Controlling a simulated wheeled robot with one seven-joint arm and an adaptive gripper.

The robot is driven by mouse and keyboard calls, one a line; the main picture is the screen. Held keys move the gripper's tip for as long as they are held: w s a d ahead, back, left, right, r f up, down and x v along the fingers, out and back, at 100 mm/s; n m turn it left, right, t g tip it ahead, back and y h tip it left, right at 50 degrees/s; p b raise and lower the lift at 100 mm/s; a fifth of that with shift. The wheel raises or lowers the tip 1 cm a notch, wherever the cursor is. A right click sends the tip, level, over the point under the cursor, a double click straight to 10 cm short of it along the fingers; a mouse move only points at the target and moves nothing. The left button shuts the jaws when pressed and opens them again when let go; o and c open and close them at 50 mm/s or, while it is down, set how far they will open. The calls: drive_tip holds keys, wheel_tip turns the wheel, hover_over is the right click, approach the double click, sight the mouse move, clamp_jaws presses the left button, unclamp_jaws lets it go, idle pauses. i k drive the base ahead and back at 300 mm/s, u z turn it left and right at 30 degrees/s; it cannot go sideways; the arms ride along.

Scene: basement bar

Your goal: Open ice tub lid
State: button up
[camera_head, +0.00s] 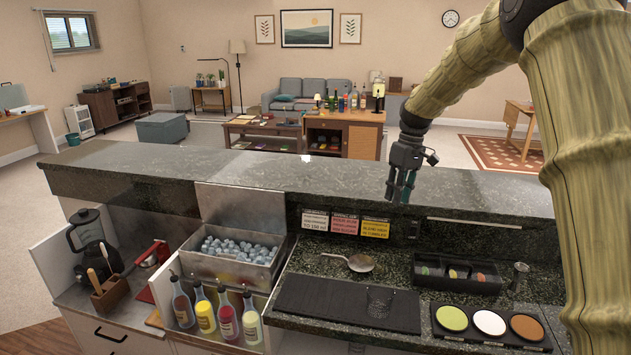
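The ice tub (232,272) is a metal bin set in the bar counter, left of centre. Many bluish-grey ice cubes (240,249) show inside it. Its grey metal lid (240,205) stands raised at the tub's back edge, against the upper ledge, so the tub is uncovered. My gripper (401,197) hangs pointing down over the raised ledge, well to the right of the tub and lid, touching neither. Its fingers are small and dark with some teal, and the gap between them is unclear.
Several bottles (205,311) stand in front of the tub. Red, white and yellow notes (345,223) line the ledge. A strainer (350,262), a glass (379,302) on a dark mat (320,301), a garnish tray (457,275) and a three-well tray (489,345) occupy the right counter.

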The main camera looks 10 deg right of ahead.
sight(242, 208)
drive_tip(key=z, duration=1.3)
drive_tip(key=i, duration=1.5)
drive_tip(key=u, duration=2.8)
